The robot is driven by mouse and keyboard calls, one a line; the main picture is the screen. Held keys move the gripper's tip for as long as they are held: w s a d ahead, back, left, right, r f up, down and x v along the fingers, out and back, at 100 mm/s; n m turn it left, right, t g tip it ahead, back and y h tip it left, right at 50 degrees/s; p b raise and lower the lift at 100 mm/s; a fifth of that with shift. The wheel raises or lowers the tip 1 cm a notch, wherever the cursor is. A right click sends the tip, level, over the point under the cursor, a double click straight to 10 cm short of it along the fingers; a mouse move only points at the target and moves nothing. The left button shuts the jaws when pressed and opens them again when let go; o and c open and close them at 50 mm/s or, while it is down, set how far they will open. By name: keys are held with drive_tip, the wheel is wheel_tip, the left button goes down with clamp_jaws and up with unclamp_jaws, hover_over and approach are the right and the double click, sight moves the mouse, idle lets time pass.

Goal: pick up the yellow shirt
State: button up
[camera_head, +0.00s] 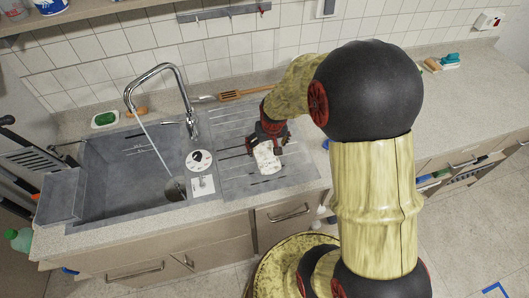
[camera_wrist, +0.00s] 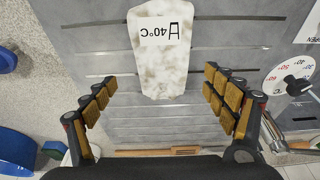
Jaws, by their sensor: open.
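No clearly yellow shirt shows. A flat, off-white piece with pale brownish blotches (camera_head: 267,160) lies on the grooved grey drainboard right of the sink basin. In the wrist view this piece (camera_wrist: 163,70) carries a white label reading "40°C" with a small symbol; its top edge is cut off. I cannot tell whether it is the shirt. My gripper (camera_head: 267,147) is over the drainboard at this piece. In the wrist view my gripper (camera_wrist: 158,82) is open, with one finger on each side of the piece's narrower end and gaps between. Nothing is held.
The sink basin (camera_head: 130,165) with a running tap (camera_head: 160,85) is left of the drainboard. A round dial (camera_head: 199,160) lies between them. A wooden spatula (camera_head: 243,93) lies behind, near the tiled wall. The countertop to the right (camera_head: 470,90) is mostly clear.

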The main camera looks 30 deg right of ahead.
sight(265, 149)
drive_tip(key=x, duration=0.4)
drive_tip(key=shift+w+f+b, duration=0.1)
drive_tip(key=shift+w+b, duration=0.1)
drive_tip(key=shift+b, duration=0.2)
drive_tip(key=shift+a, duration=0.1)
drive_tip(key=shift+c, duration=1)
drive_tip(key=c, duration=1.4)
